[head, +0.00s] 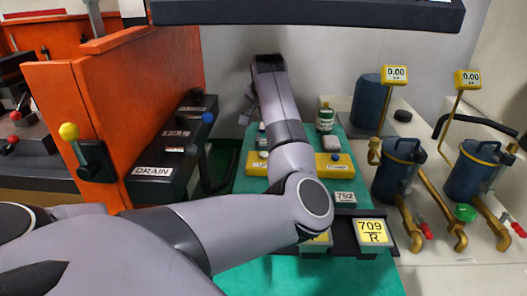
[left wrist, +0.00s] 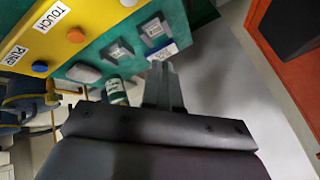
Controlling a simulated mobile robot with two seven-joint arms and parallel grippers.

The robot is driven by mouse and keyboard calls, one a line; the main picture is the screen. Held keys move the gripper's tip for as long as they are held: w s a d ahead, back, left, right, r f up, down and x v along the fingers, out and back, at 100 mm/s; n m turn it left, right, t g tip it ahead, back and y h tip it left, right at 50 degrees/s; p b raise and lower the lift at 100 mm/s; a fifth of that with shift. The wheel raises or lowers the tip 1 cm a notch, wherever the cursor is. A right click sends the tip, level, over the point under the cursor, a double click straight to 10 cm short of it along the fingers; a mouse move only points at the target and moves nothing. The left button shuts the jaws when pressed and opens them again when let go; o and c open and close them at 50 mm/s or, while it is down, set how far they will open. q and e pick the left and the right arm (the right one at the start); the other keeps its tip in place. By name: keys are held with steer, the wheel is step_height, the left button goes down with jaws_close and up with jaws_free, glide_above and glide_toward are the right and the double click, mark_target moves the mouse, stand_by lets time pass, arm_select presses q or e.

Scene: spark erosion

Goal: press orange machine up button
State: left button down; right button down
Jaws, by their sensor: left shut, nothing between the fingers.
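The orange machine (head: 130,90) stands at the left in the head view, and its orange side shows at the right edge of the left wrist view (left wrist: 302,60). A teal control panel (head: 235,185) lies right of it, partly hidden by my left arm. In the left wrist view the teal panel (left wrist: 92,55) carries two grey square buttons (left wrist: 118,50) (left wrist: 154,30), whose markings I cannot read. My left gripper (left wrist: 161,68) is shut and empty, its fingertips close to the panel's edge by a small blue-and-white label (left wrist: 162,50). I cannot tell whether they touch. My right gripper is not in view.
A black box (head: 165,165) marked DRAIN and a yellow-knobbed lever (head: 69,131) are by the orange machine. A green-and-white bottle (head: 325,118) stands on the teal panel. Blue canisters (head: 400,170) with brass pipes are at the right. A yellow strip (left wrist: 62,30) reads TOUCH.

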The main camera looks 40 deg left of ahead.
mark_target(265, 155)
arm_select(q)
steer(key=shift+s, duration=0.1)
step_height(265, 155, down, 4)
steer(key=shift+r+b, duration=0.1)
steer(key=shift+b, duration=0.35)
step_height(265, 155, down, 3)
steer(key=b, duration=0.3)
steer(key=shift+r, duration=0.15)
steer(key=shift+f, duration=1.1)
stand_by(0.9)
